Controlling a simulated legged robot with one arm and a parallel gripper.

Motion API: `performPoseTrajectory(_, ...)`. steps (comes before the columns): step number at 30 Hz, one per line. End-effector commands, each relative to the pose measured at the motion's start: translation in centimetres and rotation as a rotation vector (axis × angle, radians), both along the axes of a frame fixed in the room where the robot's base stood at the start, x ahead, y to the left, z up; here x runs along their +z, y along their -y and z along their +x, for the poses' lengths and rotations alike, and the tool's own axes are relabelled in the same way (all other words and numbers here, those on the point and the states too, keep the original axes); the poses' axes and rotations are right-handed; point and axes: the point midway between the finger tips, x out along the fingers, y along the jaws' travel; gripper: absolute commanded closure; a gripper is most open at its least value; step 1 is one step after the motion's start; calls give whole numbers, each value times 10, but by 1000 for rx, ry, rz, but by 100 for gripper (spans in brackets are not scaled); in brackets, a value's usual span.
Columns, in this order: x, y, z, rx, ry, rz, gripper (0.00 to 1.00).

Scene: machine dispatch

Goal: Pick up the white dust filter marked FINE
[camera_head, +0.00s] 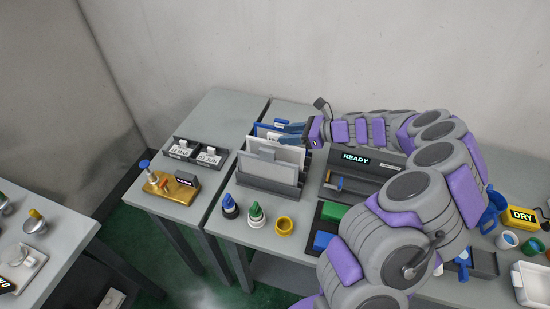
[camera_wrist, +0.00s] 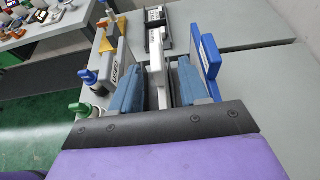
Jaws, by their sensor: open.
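The white dust filter (camera_head: 283,149) stands upright in a dark grey rack (camera_head: 256,183), between a grey filter (camera_head: 268,170) in front and a blue-framed filter (camera_head: 262,130) behind. My gripper (camera_head: 292,132) is open at the top of the rack. In the wrist view the gripper (camera_wrist: 158,72) has its two blue fingers on either side of the white filter (camera_wrist: 157,62). I cannot tell whether they touch it. The grey filter (camera_wrist: 121,60) there reads USED. The blue filter (camera_wrist: 208,60) is right of the right finger. I cannot read the white filter's mark.
Blue (camera_head: 230,206) and green-capped (camera_head: 256,214) bottles and a yellow ring (camera_head: 284,225) are before the rack. A READY display unit (camera_head: 372,159) is right of it.

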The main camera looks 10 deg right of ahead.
Motion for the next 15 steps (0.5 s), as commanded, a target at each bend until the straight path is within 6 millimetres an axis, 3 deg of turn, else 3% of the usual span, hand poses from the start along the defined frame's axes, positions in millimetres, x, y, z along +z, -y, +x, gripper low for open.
performPoseTrajectory(15, -18, -44, 21, 3, -1, 4, 55)
